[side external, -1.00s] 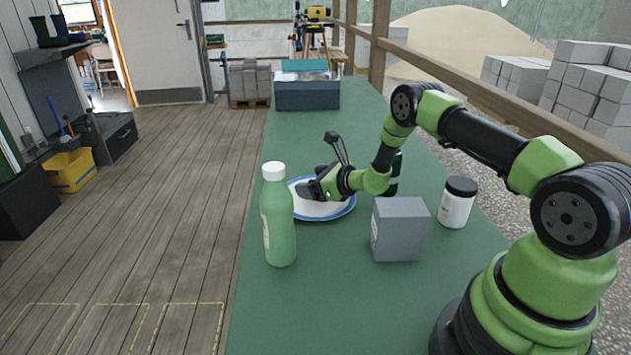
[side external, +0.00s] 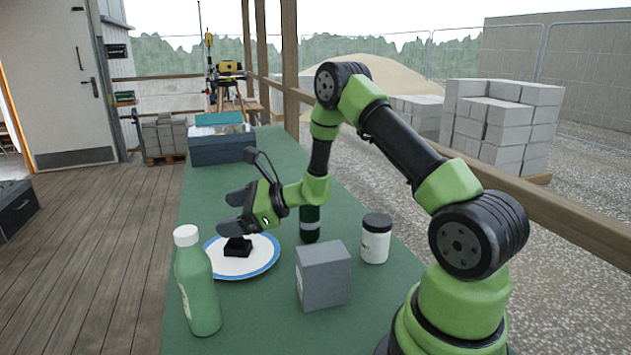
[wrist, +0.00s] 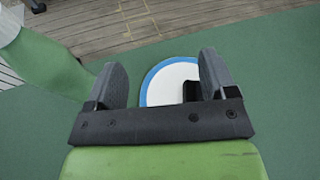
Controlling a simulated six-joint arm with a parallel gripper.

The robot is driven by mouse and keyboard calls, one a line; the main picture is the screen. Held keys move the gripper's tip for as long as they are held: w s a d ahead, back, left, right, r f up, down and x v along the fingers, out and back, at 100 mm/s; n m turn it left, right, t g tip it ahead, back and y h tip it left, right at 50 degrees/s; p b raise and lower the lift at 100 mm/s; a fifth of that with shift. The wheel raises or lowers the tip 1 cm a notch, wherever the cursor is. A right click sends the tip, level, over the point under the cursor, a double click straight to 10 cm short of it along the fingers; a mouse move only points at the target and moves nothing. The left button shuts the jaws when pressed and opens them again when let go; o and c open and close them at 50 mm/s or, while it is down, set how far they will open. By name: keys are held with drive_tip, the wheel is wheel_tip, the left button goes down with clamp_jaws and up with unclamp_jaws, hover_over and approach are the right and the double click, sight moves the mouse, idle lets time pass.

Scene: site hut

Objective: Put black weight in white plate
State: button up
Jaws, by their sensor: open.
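The black weight (side external: 237,247) sits on the white plate (side external: 258,262), which has a blue rim, in the side external view. My gripper (side external: 232,212) is open just above the weight, with a gap between fingers and weight that is hard to judge. In the wrist view the weight (wrist: 190,91) shows beside the right finger, partly hidden by it. The plate (wrist: 162,84) lies beyond and between the two open fingers (wrist: 160,82), its near part hidden by the gripper body.
A green bottle with a white cap (side external: 198,285) stands left of the plate. A grey box (side external: 322,275), a white jar with black lid (side external: 375,240) and a dark green bottle (side external: 310,224) stand to the right. A blue-grey toolbox (side external: 221,146) is at the back of the green table.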

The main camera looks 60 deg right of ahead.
drive_tip(key=s+a+r+n+g+y, duration=0.3)
drive_tip(key=s+a+r+n+g, duration=0.5)
drive_tip(key=s+a+r+n, duration=0.55)
drive_tip(key=s+d+r+n+t+h, duration=0.1)
drive_tip(key=s+r+n+h, duration=0.1)
drive_tip(key=s+n, duration=0.3)
drive_tip(key=s+d+r+n+t+h, duration=0.1)
drive_tip(key=s+r+n+h, duration=0.1)
drive_tip(key=s+n+h, duration=0.2)
drive_tip(key=s+n, duration=0.2)
drive_tip(key=s, duration=0.1)
drive_tip(key=shift+s+r+h, duration=0.25)
drive_tip(key=shift+s+h, duration=0.05)
